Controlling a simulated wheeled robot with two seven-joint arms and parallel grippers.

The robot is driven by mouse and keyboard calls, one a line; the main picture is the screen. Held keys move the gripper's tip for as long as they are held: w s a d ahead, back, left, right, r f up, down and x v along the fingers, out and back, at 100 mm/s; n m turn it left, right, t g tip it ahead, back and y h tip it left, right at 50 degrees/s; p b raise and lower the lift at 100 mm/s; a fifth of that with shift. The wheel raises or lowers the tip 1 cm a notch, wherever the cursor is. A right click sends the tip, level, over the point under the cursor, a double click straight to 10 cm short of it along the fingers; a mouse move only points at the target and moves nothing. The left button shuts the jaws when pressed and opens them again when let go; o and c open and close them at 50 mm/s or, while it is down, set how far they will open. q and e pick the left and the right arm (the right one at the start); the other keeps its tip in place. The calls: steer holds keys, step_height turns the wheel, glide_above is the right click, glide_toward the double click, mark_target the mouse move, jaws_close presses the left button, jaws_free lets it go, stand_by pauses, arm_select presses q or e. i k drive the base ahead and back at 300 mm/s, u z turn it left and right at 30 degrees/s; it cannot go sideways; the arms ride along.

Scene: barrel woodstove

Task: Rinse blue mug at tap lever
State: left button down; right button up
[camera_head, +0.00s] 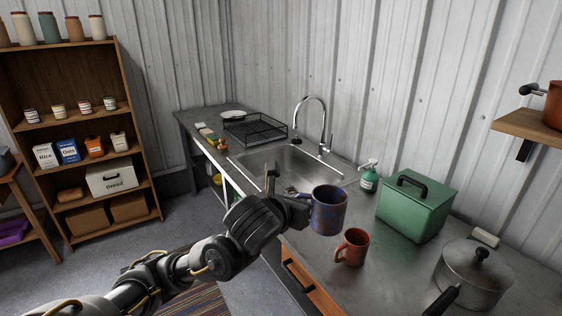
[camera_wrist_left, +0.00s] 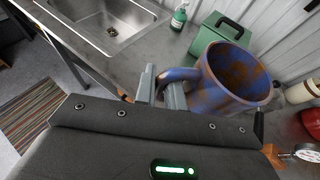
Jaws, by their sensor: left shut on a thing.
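The blue mug (camera_head: 328,210), with brownish patches, is upright in the head view, above the counter's front edge. My left gripper (camera_head: 301,197) is shut on its handle, which points left. In the left wrist view the fingers (camera_wrist_left: 161,88) close around the handle of the blue mug (camera_wrist_left: 228,78), whose open top shows a brownish inside. The curved chrome tap (camera_head: 317,118) stands at the sink's back rim, with its lever (camera_head: 325,148) at the base. The sink basin (camera_head: 285,167) is behind and left of the mug, apart from it. My right gripper is not in view.
An orange-red mug (camera_head: 352,246) stands on the counter just below the blue mug. A black dish rack (camera_head: 256,130) is left of the tap.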

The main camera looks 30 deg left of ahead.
mark_target(329, 151)
steer(key=u, duration=2.15)
steer(key=i, duration=1.85)
steer(key=z, duration=3.2)
